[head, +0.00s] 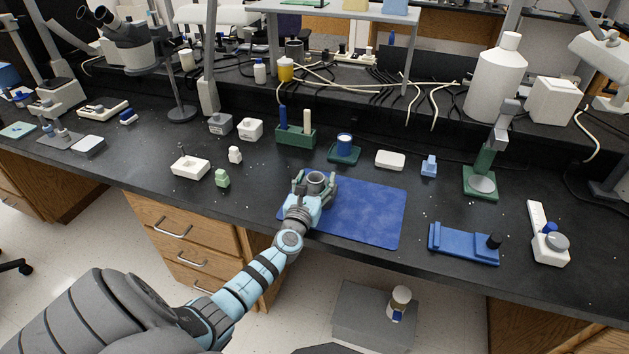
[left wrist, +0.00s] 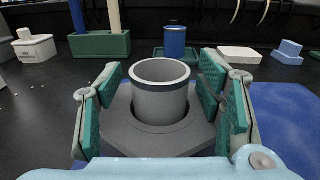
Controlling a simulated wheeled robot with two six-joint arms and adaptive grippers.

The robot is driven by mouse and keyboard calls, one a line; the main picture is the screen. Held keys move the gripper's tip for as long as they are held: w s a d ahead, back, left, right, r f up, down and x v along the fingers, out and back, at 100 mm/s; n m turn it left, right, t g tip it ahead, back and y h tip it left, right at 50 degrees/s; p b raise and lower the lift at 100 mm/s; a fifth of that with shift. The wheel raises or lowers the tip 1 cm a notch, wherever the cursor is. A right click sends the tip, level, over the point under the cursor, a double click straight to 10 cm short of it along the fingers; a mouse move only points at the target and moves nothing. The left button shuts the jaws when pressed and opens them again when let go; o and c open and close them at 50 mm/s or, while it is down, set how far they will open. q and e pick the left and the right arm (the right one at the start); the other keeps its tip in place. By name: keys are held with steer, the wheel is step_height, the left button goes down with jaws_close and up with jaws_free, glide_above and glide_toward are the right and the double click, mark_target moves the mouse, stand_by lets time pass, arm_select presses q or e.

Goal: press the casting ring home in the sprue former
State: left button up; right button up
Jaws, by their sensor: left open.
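The casting ring (left wrist: 160,98), a light grey open-topped cylinder, stands upright in the dark grey sprue former (left wrist: 122,138), a wide angular base. How deep it sits in the former cannot be told. In the head view the ring (head: 317,177) shows between the fingers of my left gripper (head: 315,184), at the left part of the blue mat; the gripper mostly hides the former there. My right gripper is not in view.
The blue mat (head: 370,213) is clear to the right. Behind it are a green holder (head: 296,137) with two upright rods, a blue cup (head: 344,140) on a green base and a white block (head: 390,160). A blue fixture (head: 462,245) lies to the right.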

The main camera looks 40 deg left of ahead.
arm_select(q)
steer(key=v, duration=1.2)
